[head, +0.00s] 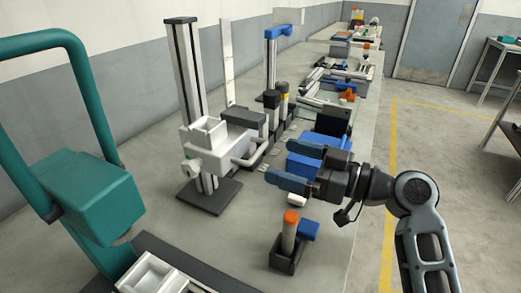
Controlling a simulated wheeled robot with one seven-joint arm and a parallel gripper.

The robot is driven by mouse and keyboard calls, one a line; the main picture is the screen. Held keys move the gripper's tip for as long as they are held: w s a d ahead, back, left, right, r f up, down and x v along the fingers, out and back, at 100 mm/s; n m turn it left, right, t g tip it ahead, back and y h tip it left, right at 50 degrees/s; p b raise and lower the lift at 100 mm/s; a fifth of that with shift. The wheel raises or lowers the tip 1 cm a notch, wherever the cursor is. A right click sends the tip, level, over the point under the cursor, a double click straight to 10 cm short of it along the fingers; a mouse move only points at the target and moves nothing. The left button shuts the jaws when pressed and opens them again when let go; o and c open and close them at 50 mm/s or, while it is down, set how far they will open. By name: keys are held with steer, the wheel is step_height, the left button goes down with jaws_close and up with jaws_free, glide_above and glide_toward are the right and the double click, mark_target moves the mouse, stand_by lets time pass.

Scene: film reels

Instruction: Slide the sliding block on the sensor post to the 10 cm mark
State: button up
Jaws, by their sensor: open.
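A tall dark post with a pale front strip (184,65) stands upright on a black base plate (209,196) at left centre; I take it for the sensor post. I take this for the sliding block. My gripper (278,161) is open, its blue fingers pointing left toward the handle, with a gap that looks empty. I cannot tell whether a finger touches the handle. I cannot read any scale marks.
A pale upright strip (226,62) and a blue-topped post (270,58) stand behind. A blue box (312,168) is close behind my gripper. An orange-capped tube (289,232) stands in front. A large green frame (90,195) fills the left. Bare bench shows near the base plate.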

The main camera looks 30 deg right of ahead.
mark_target(260, 153)
steer(key=shift+p+x, duration=0.5)
steer(key=shift+x, duration=2.2)
steer(key=shift+c, duration=0.4)
